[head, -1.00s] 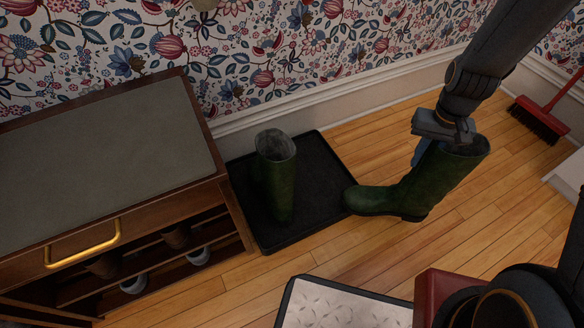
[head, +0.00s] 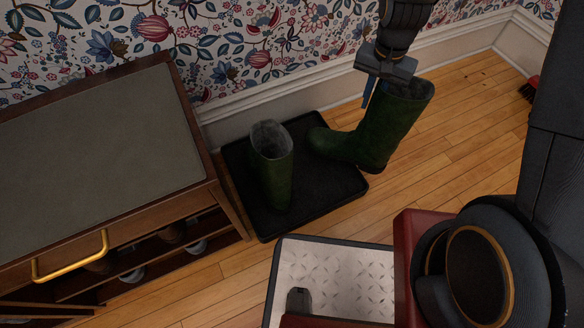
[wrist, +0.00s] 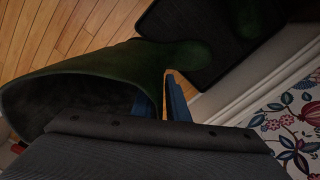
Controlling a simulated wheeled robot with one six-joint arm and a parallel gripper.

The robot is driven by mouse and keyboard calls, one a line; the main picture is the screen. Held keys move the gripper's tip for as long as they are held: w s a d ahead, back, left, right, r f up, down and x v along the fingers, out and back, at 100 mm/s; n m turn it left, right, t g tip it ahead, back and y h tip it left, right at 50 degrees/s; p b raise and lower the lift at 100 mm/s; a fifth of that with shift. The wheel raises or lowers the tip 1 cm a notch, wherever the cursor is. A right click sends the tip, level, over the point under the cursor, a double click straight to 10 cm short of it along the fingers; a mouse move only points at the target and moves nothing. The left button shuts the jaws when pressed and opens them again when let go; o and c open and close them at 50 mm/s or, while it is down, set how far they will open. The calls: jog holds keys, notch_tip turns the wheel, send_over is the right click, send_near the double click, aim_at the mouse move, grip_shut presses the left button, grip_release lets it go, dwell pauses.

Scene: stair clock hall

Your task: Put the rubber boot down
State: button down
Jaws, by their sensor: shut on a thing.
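A green rubber boot (head: 385,130) hangs from my gripper (head: 372,88), which is shut on the rim of its shaft. The boot tilts, with its toe to the left over the right part of a black boot tray (head: 325,196). I cannot tell whether its sole touches the tray. A second green boot (head: 277,175) stands upright on the left part of the tray. The wrist view shows the held boot's open top (wrist: 75,95) close to the jaws (wrist: 172,100), and part of the tray (wrist: 185,45) beyond its foot.
A wooden shoe bench (head: 95,165) with a grey top and brass handle stands left of the tray. Patterned wallpaper and a white baseboard (head: 310,108) run behind it. Bare wooden floor (head: 460,125) lies to the right. A red brush (head: 530,88) is at the far right.

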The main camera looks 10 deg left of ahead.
jog(key=s+a+r+m+p, duration=0.2)
jog(key=a+r+m, duration=0.3)
jog(key=a, duration=0.5)
notch_tip(320, 180, down, 10)
jog(key=a+m+b, duration=0.1)
jog(key=m+b, duration=0.1)
jog(key=b, duration=0.2)
jog(key=shift+f, duration=0.25)
jog(key=c, duration=1.7)
grip_release()
jog(key=shift+f, duration=0.1)
jog(key=shift+c, duration=0.2)
